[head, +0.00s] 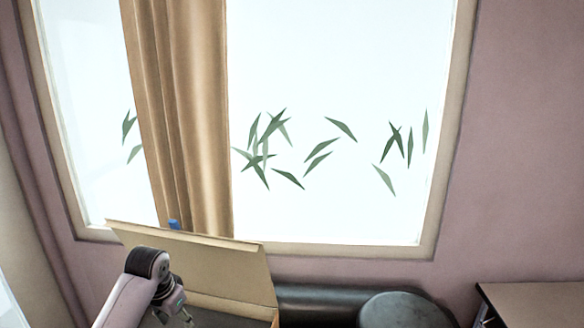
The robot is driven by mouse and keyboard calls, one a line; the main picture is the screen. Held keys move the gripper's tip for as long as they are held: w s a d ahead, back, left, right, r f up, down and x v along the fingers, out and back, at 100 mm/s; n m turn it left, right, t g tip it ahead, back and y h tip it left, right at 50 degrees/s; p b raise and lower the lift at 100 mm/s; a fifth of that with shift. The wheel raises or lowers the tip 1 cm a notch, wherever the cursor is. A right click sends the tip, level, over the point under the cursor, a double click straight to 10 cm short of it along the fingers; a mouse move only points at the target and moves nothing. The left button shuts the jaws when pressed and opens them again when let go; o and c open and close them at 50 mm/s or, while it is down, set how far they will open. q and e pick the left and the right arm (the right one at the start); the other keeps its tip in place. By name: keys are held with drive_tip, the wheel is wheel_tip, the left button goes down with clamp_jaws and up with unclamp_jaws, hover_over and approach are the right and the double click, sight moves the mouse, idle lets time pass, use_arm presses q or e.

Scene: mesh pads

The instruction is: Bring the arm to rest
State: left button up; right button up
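My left arm comes in from the bottom left of the head view. My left gripper (187,317) is small and dark at the bottom edge and only partly in view. It is in front of an open cardboard box (215,268), near its upright flap. I cannot tell whether it is open or shut, or whether it touches the box. My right arm and gripper are not in view.
A tan curtain (185,120) hangs before a bright window (330,80) with leaf decals. A small blue object (173,224) shows at the flap's top edge. Right of the box are a dark round stool (405,308) and a brown table (535,303).

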use_arm(q)
drive_tip(key=s+d+f, duration=0.3)
drive_tip(key=s+f, duration=0.3)
drive_tip(key=s, duration=0.3)
drive_tip(key=s+d+f, duration=0.4)
drive_tip(key=s+f, duration=0.1)
drive_tip(key=s, duration=0.4)
drive_tip(key=s+r+n, duration=0.2)
drive_tip(key=s, duration=1.6)
wheel_tip(320, 180, down, 33)
drive_tip(key=s+b, duration=0.2)
drive_tip(key=b, duration=0.6)
drive_tip(key=s+a+f+g+b, duration=0.1)
drive_tip(key=s+f+b, duration=0.2)
drive_tip(key=s+f, duration=0.5)
drive_tip(key=s+a+f+g+b, duration=0.1)
drive_tip(key=s+f+b, duration=0.2)
drive_tip(key=s+f, duration=0.5)
wheel_tip(320, 180, down, 8)
drive_tip(key=shift+s+a+f, duration=0.1)
drive_tip(key=shift+s+a, duration=0.15)
drive_tip(key=shift+s, duration=0.15)
